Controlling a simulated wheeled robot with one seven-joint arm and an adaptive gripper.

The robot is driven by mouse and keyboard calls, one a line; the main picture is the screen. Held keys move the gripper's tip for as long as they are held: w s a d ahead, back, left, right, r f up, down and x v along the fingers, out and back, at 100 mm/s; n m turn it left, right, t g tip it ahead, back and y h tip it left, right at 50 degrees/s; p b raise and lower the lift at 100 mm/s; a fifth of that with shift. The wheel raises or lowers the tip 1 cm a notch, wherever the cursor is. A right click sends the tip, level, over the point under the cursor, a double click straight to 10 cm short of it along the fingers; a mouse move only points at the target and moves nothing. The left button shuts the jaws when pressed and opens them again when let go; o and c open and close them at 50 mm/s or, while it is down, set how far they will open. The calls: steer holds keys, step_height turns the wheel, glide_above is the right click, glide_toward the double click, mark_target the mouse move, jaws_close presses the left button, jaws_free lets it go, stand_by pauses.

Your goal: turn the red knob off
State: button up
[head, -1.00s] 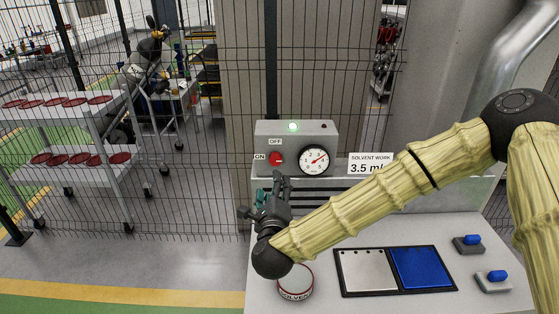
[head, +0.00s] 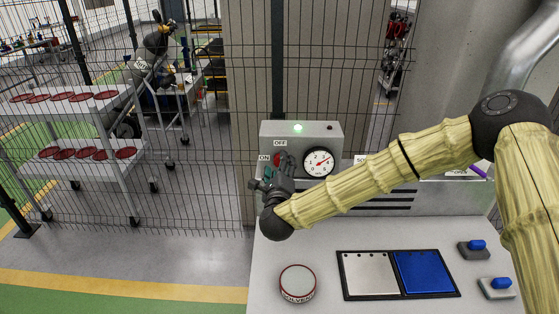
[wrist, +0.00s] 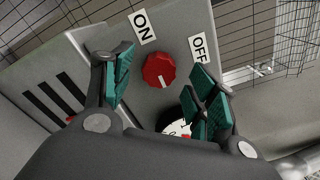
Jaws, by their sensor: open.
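The red knob (wrist: 159,70) is on the grey control box (head: 331,137). In the wrist view the ON label (wrist: 142,26) is above left of it and the OFF label (wrist: 199,47) is to its right. A pale mark shows near the knob's lower edge; I cannot tell which label it points at. My gripper (wrist: 160,88) is open, with teal pads on either side of the knob in the picture and no clear contact. In the head view my gripper (head: 277,168) is in front of the box and partly hides the knob (head: 279,158).
A green lamp (head: 298,128) is lit on the box, with a round gauge (head: 319,163) right of the knob. On the bench are a solvent tin (head: 297,281), a silver-and-blue panel (head: 424,272) and blue-topped switches (head: 477,245). A wire fence stands behind.

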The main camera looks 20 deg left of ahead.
steer(key=shift+x, duration=0.8)
steer(key=c, duration=1)
steer(key=shift+f, duration=0.1)
steer(key=shift+c, duration=0.2)
